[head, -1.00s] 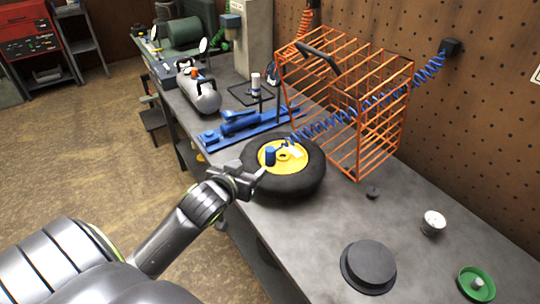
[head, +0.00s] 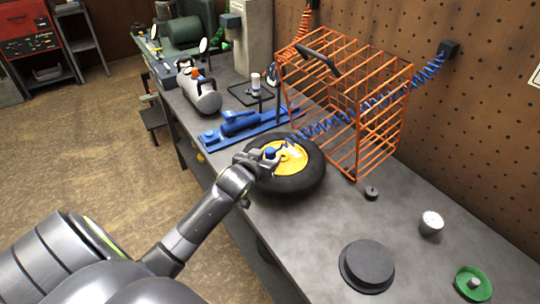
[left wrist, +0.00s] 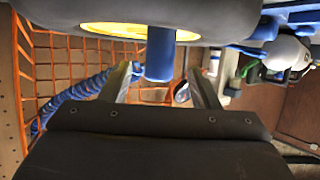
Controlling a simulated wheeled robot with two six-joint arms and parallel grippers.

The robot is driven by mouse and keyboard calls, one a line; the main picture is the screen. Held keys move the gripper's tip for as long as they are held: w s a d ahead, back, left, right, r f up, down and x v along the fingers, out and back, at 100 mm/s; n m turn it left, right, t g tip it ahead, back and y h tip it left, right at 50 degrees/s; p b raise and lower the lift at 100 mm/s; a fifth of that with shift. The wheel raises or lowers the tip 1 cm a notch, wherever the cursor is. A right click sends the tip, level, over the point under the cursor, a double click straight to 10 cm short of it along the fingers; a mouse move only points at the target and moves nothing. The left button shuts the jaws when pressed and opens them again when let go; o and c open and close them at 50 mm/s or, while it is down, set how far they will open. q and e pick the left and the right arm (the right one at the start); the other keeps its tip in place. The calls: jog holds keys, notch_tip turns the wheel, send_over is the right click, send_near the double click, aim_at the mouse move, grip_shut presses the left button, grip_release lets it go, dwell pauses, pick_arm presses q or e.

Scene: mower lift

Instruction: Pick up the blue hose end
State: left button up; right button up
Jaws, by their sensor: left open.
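The blue hose end (head: 270,152) is a short blue cylinder at the yellow hub (head: 290,162) of a black tyre lying on the workbench. Its coiled blue hose (head: 330,124) runs through the orange cage to a wall mount. My left gripper (head: 262,158) is open at the near left side of the hub, around or right beside the hose end. In the left wrist view the hose end (left wrist: 160,54) shows between the two separated fingers (left wrist: 162,80), with gaps on both sides. My right gripper is not in view.
The orange wire cage (head: 356,165) stands behind the tyre (head: 300,186). A blue tool (head: 240,124) and a grey tank (head: 203,97) lie farther left. A black disc (head: 367,266), a white-topped cup (head: 431,223) and a green dish (head: 473,283) are on the right.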

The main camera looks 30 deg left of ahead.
aim_at(268, 156)
pick_arm(q)
jog(key=shift+p+x, duration=0.35)
jog(key=shift+x, duration=1.8)
jog(key=shift+s+f, duration=0.1)
jog(key=shift+d, duration=0.1)
